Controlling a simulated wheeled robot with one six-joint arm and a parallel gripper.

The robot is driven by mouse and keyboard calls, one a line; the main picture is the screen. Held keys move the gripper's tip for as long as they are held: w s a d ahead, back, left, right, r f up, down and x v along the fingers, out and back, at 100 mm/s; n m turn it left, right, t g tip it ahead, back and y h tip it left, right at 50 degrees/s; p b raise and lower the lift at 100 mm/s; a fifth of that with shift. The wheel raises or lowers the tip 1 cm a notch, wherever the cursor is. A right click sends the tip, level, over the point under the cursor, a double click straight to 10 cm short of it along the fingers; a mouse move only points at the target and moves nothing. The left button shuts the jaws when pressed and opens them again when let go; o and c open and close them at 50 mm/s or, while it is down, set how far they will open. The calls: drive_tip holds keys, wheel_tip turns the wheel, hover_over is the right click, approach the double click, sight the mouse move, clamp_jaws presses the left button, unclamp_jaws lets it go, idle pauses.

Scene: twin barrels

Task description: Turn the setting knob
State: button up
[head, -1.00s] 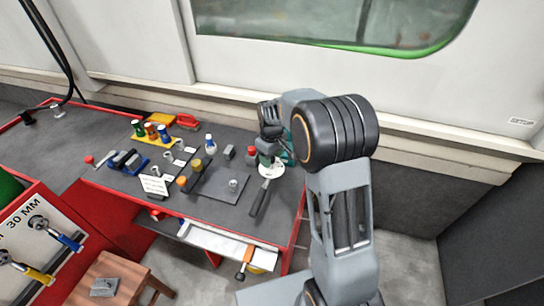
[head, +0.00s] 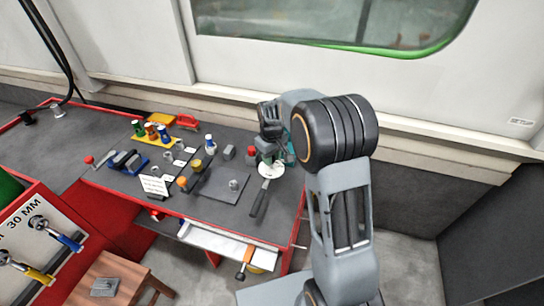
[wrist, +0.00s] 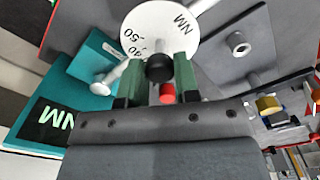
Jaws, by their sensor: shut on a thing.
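The setting knob (wrist: 160,68) is a small black cap in the wrist view, in front of a round white dial (wrist: 150,32) marked NM, 50 and 40. The dial also shows in the head view (head: 271,171), near the right end of the bench. My gripper (wrist: 160,74) is shut on the knob, with one green finger on each side of it. In the head view my gripper is over the dial, and my wrist hides the knob there. A small red piece (wrist: 167,93) shows between the fingers in the wrist view.
A dark-handled tool (head: 260,199) lies in front of the dial. A teal block (wrist: 90,65) with a pale bolt is close beside the dial. A dark plate (head: 219,185) with a metal stub lies to the left.

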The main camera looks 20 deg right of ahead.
drive_tip(key=m, duration=0.7)
drive_tip(key=shift+p, duration=0.3)
drive_tip(key=m, duration=0.6)
drive_tip(key=shift+m, duration=0.4)
drive_tip(key=o, duration=0.9)
wheel_tip(320, 180, up, 14)
drive_tip(key=shift+s+f+p, duration=0.1)
drive_tip(key=shift+p, duration=0.25)
idle(0.3)
